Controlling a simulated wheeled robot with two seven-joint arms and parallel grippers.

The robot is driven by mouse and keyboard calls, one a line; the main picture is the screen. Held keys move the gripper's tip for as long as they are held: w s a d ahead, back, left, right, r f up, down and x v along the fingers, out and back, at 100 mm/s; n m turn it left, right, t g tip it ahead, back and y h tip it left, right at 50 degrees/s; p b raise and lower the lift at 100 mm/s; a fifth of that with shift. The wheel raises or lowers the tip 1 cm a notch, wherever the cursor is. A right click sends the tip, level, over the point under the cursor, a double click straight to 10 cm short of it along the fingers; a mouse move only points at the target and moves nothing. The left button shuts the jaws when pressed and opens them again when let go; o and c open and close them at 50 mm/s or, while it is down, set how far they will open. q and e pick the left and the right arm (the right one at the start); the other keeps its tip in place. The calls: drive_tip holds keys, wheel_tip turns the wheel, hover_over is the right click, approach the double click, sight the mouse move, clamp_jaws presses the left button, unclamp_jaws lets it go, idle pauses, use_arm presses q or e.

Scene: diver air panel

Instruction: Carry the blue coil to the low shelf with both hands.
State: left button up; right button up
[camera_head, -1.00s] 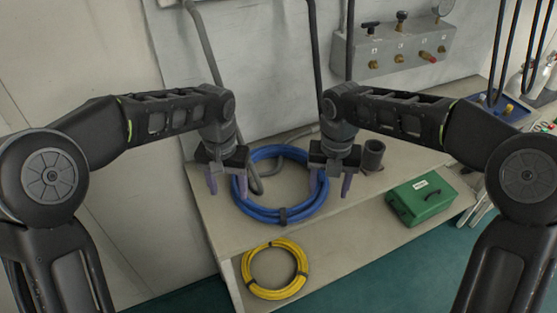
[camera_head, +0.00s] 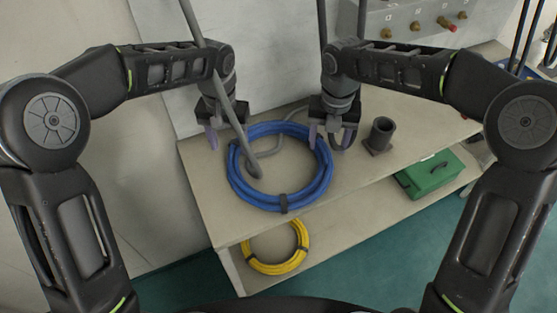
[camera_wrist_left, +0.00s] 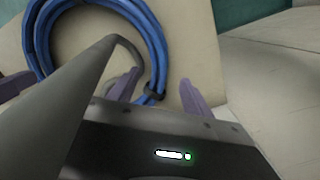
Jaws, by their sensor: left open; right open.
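The blue coil (camera_head: 312,194) lies on the bench top (camera_head: 212,215), with a dark strap at its front. My left gripper (camera_head: 226,139) is open by the coil's back left, partly behind a hanging grey hose. In the left wrist view, the blue coil (camera_wrist_left: 151,38) and a dark strap show between its purple fingers (camera_wrist_left: 158,92); I cannot tell if they touch it. My right gripper (camera_head: 324,141) is open over the coil's back right rim; contact is unclear. The low shelf (camera_head: 345,228) is below the bench top.
A yellow coil (camera_head: 303,241) and a green box (camera_head: 430,176) are on the low shelf. A dark cylindrical holder (camera_head: 382,134) stands right of the blue coil. The grey hose (camera_head: 213,62) hangs down into the coil's ring. A valve panel (camera_head: 415,18) is on the wall.

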sight(232, 158)
use_arm(q)
wheel_tip(232, 158, down, 6)
drive_tip(key=shift+f, duration=0.25)
use_arm(e)
wheel_tip(232, 158, down, 6)
drive_tip(key=shift+f, duration=0.2)
use_arm(q)
drive_tip(key=shift+c, duration=0.2)
use_arm(e)
drive_tip(key=shift+c, duration=0.2)
use_arm(q)
clamp_jaws()
use_arm(e)
clamp_jaws()
use_arm(q)
drive_tip(key=shift+r, duration=0.1)
use_arm(e)
drive_tip(key=shift+r, duration=0.1)
